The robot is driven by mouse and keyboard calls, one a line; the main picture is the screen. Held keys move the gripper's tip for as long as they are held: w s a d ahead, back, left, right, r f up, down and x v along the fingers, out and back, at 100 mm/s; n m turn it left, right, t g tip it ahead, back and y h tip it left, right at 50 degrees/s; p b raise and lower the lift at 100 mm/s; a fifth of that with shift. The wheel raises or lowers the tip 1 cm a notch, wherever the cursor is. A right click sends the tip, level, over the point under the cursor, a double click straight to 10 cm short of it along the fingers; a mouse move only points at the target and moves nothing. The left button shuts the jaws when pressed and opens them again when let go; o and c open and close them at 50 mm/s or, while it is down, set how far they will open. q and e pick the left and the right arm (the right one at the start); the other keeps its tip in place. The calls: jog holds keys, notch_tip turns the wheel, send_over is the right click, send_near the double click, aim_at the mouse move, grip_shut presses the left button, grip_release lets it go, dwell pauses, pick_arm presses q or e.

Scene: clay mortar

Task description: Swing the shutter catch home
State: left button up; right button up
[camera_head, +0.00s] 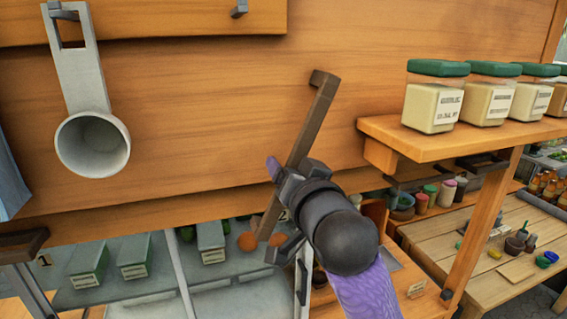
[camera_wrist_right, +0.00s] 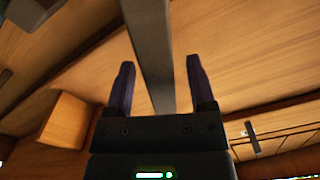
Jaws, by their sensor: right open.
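The shutter catch (camera_head: 312,125) is a dark brown-grey bar with a short hooked upper end, lying tilted across the wooden shutter (camera_head: 210,110). Its upper end leans right, and its lower part passes behind my right gripper. My right gripper (camera_head: 281,180) is at the catch's middle to lower part, one purple fingertip showing left of the bar. In the right wrist view the open fingers (camera_wrist_right: 162,85) stand on either side of the bar (camera_wrist_right: 150,50), with gaps visible at both sides. The catch's pivot is hard to make out. My left gripper is not in view.
A shelf (camera_head: 440,143) with several green-lidded jars (camera_head: 436,95) juts out at right. A grey metal cup on a strap (camera_head: 80,95) hangs at upper left. Below are trays with green-topped boxes (camera_head: 88,262). A dark bracket (camera_head: 22,243) shows at lower left.

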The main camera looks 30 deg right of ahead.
jog(key=shift+w, duration=0.1)
jog(key=shift+s, duration=0.2)
jog(key=c, duration=0.3)
grip_shut()
dwell(0.8)
